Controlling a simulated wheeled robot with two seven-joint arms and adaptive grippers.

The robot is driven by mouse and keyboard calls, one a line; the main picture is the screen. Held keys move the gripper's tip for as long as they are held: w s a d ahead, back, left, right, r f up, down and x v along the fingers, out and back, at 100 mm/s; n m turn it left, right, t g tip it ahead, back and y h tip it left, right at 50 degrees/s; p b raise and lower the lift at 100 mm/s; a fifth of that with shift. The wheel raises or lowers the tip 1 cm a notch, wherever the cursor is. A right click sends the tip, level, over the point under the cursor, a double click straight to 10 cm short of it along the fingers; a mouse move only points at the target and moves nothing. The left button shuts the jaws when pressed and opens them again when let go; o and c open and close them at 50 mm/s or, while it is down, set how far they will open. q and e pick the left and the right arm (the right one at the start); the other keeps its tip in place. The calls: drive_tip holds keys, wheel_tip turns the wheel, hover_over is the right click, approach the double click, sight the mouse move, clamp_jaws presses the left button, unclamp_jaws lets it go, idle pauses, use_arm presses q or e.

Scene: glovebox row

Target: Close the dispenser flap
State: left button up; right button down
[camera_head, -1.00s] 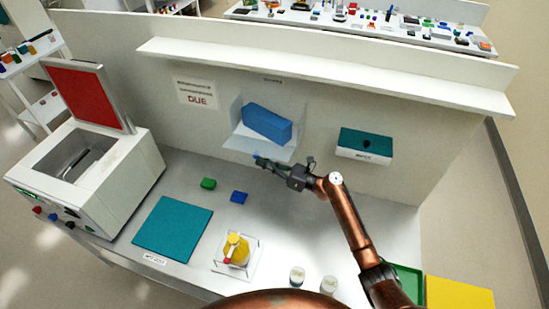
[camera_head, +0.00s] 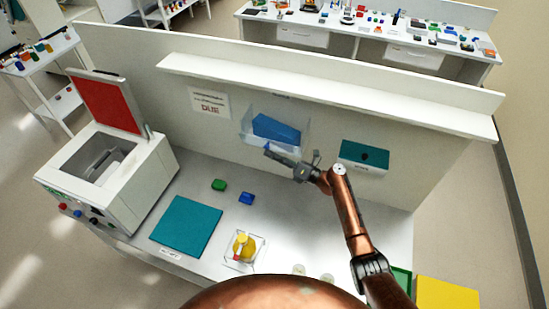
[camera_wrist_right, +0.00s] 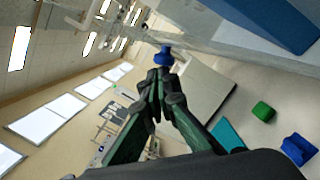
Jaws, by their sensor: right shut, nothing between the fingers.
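The dispenser (camera_head: 304,134) is a clear holder on the upright panel, with a blue block (camera_head: 276,127) in it. Its translucent flap (camera_head: 250,139) appears tilted upward in front of the block; how near it is to shut is hard to tell. My right gripper (camera_head: 268,152) is at the flap's lower front edge, fingers together and empty. In the right wrist view the shut fingertips (camera_wrist_right: 158,75) are right by a small blue knob (camera_wrist_right: 163,56) at the flap's edge; contact cannot be told. The blue block (camera_wrist_right: 275,18) shows at top right. My left gripper is out of view.
A teal-topped wall box (camera_head: 365,153) hangs right of the dispenser. Below lie green (camera_head: 219,185) and blue (camera_head: 246,199) blocks, a teal mat (camera_head: 187,227) and a clear tray (camera_head: 259,258) with a yellow item. An open-lidded machine (camera_head: 142,163) stands left. A shelf (camera_head: 330,93) runs above.

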drive_tip(key=shift+w+d+r, duration=0.2)
drive_tip(key=shift+w+r, duration=0.5)
drive_tip(key=shift+w+d+r, duration=0.2)
drive_tip(key=shift+w+r, duration=0.15)
drive_tip(key=shift+w, duration=0.2)
drive_tip(key=shift+r, duration=0.15)
drive_tip(key=s+d+p, duration=0.2)
drive_tip(key=s+d, duration=0.6)
drive_tip(key=shift+s+f, duration=0.2)
drive_tip(key=shift+f, duration=0.05)
drive_tip(key=shift+d, duration=0.1)
